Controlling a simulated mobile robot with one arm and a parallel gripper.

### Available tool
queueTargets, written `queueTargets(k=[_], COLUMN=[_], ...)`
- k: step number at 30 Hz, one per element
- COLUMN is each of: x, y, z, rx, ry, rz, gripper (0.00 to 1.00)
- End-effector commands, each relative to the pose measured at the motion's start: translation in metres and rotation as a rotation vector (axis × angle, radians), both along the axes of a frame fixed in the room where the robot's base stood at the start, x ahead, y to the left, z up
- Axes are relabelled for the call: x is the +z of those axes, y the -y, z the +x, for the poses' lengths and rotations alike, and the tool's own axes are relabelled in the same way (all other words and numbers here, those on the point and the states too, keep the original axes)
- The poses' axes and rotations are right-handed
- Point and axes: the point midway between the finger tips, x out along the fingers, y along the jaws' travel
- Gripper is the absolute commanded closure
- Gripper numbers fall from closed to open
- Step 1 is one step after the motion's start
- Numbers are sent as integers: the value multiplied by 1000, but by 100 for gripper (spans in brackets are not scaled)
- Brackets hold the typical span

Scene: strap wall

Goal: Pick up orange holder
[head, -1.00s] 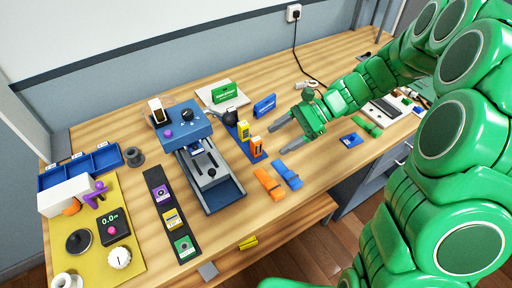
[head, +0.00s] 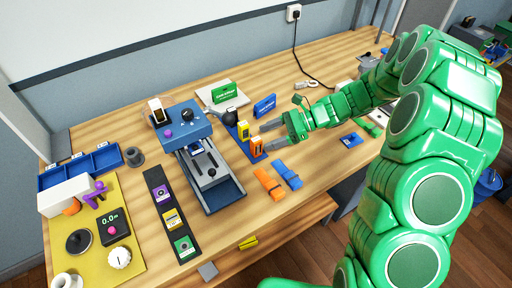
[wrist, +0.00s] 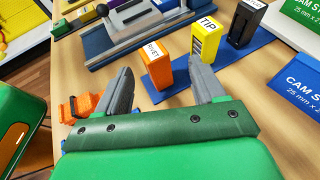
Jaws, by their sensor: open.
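The orange holder (head: 256,148) is a small upright box with a white label on top, standing at the near end of a blue strip. In the wrist view the orange holder (wrist: 157,72) shows between my two fingers, just ahead of them, with its label partly readable. My gripper (head: 268,136) is open and empty, low over the bench at the right of the holder. In the wrist view my gripper (wrist: 161,82) has its right fingertip close to the yellow holder (wrist: 206,40) marked TIP. I cannot tell whether that finger touches it.
A black holder (wrist: 244,22) stands beyond the yellow one on the blue strip (wrist: 226,70). A grey-blue vise-like fixture (head: 212,180) is left of the strip. Orange and blue straps (head: 268,184) lie in front. A blue card stand (head: 265,105) stands behind.

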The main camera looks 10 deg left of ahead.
Motion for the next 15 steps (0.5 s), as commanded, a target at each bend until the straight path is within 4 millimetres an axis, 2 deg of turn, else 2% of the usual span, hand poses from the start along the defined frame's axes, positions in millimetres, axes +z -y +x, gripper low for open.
queueTargets(k=[5,15], x=[-5,-19], y=[-10,-41], z=[-7,-23], rx=[1,1], ry=[-2,1], rz=[-2,-1], gripper=[31,31])
